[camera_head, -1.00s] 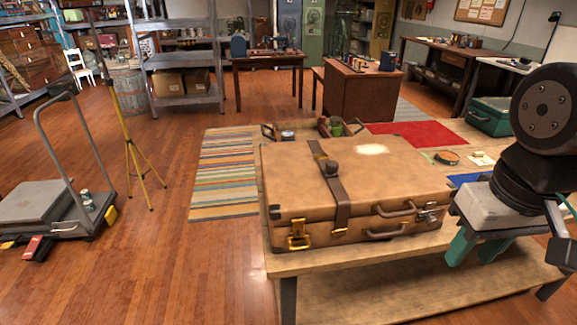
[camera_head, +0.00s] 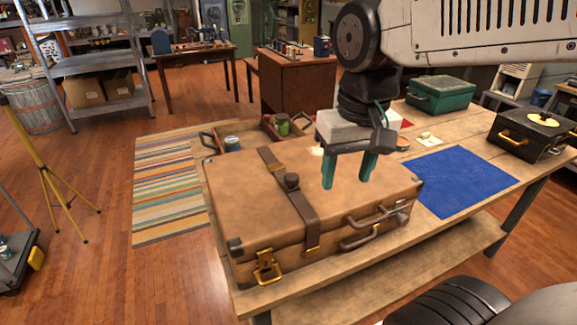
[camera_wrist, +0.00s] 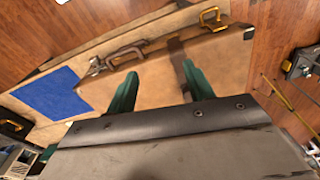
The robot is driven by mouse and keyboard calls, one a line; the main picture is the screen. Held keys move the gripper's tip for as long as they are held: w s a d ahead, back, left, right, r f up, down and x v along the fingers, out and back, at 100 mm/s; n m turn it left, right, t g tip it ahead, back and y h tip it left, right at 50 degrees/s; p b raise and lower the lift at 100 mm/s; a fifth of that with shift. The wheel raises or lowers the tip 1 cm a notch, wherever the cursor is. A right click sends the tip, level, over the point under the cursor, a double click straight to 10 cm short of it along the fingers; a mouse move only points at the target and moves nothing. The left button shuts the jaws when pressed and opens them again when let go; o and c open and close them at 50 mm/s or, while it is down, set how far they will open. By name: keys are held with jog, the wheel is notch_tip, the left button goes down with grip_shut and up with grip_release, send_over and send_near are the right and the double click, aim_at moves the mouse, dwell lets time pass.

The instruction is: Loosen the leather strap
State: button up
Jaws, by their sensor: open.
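A tan suitcase (camera_head: 244,204) lies closed on the wooden table. My gripper (camera_head: 348,180) is open and empty. Its green fingers point down over the right part of the lid, to the right of the strap. They also show in the wrist view (camera_wrist: 160,85). I cannot tell whether they touch the lid.
A wooden tray (camera_head: 262,130) holding cans stands behind the suitcase. A striped rug (camera_head: 165,185) covers the floor at left.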

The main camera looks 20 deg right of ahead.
aim_at(292, 176)
jog(key=w+a+m, duration=0.1)
jog(key=w, duration=0.4)
jog(key=w+f+m, duration=0.1)
jog(key=w, duration=0.4)
jog(key=w+a+f+m+g, duration=0.1)
jog(key=w, duration=0.4)
jog(key=shift+w+a+f, duration=0.1)
jog(key=shift+w+a, duration=0.1)
jog(key=shift+a, duration=0.15)
jog(key=shift+w+f, duration=0.2)
jog(key=shift+f, duration=0.05)
notch_tip(292, 176, down, 7)
jog(key=shift+f, duration=0.2)
